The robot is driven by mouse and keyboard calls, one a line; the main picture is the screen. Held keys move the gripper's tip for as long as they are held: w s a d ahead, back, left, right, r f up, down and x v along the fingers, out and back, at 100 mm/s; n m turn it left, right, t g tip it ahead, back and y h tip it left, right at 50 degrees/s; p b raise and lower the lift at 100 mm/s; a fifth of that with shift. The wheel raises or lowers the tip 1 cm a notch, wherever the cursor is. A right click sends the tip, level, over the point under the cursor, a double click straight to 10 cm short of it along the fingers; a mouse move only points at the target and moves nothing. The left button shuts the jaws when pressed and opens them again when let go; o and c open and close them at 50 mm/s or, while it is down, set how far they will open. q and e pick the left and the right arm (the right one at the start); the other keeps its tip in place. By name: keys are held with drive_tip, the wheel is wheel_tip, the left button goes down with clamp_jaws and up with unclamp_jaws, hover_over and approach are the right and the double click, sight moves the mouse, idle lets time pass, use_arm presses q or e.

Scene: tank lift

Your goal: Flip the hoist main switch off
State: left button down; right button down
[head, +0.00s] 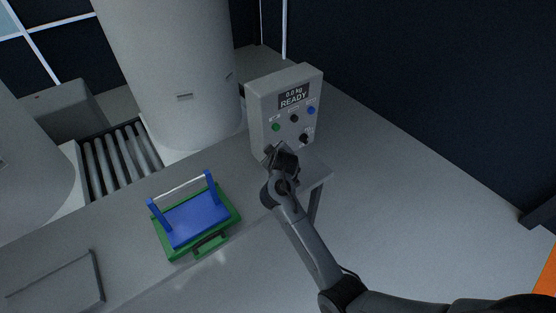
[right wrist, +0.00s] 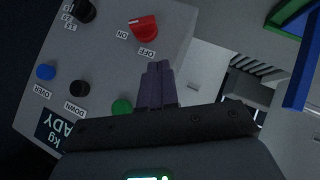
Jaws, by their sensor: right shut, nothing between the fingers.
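The grey hoist control box (head: 262,112) stands at the far end of the bench, its display reading 0.0 kg READY. The red main switch (right wrist: 145,28) shows on its panel in the right wrist view, with ON and OFF labels beside it; which one it points to is unclear. In the head view my right gripper hides it. My right gripper (head: 279,150) is shut and empty in front of the panel's lower part. In the right wrist view its fingertips (right wrist: 158,67) are just short of the switch, apparently not touching it. My left gripper is out of view.
The panel also has a green button (head: 276,127), a blue button (head: 311,110), a black button (head: 294,118) and a black knob (head: 304,138). A green tray with a blue handled carrier (head: 196,220) rests on the bench (head: 135,215). Large tanks (head: 180,70) and a roller conveyor (head: 118,155) stand behind.

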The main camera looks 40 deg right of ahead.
drive_tip(key=w+d+f+b, duration=0.1)
drive_tip(key=d+f, duration=0.2)
drive_tip(key=f, duration=0.2)
drive_tip(key=shift+w, duration=0.35)
drive_tip(key=shift+f+h+p, duration=0.1)
drive_tip(key=shift+h+p, duration=0.2)
drive_tip(key=shift+p, duration=0.3)
drive_tip(key=shift+n, duration=0.3)
